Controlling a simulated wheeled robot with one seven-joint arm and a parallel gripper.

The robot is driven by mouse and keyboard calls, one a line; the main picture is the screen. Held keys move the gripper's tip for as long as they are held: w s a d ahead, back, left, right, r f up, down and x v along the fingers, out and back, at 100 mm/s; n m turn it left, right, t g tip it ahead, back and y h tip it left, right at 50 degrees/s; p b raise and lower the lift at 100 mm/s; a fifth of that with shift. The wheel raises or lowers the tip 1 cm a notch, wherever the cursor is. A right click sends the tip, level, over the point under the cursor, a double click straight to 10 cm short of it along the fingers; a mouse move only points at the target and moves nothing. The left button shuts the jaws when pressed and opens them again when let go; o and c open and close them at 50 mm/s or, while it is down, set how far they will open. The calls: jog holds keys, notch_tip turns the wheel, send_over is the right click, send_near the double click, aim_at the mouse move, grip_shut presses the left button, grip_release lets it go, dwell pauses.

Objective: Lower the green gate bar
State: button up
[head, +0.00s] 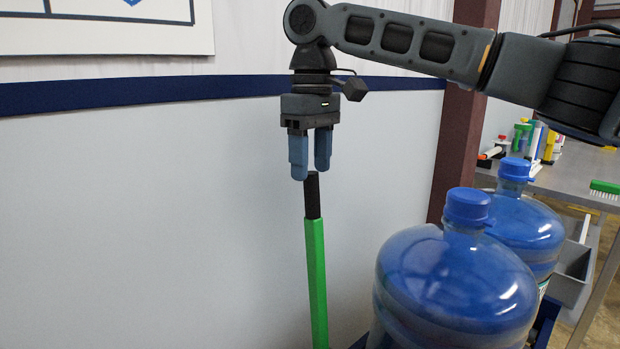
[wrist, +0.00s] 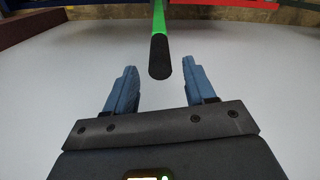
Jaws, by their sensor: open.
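The green gate bar (head: 316,275) stands nearly upright in the head view, with a black grip (head: 312,197) at its top end. Its lower end is out of the frame. My gripper (head: 310,172) points down at the bar's top, with its two blue fingers open. In the wrist view the black grip (wrist: 160,57) lies between and just beyond the open fingers of my gripper (wrist: 160,78), with the green bar (wrist: 158,15) running away behind it. Clear gaps show on both sides of the grip, and nothing is held.
Two blue water jugs stand to the right of the bar, a near one (head: 455,285) and a far one (head: 520,225). A brown post (head: 462,130) and a grey bench (head: 565,180) with bottles and brushes are behind them. A pale wall (head: 150,220) is behind the bar.

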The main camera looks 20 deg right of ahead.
aim_at(311, 179)
jog(key=shift+f, duration=1.8)
grip_shut()
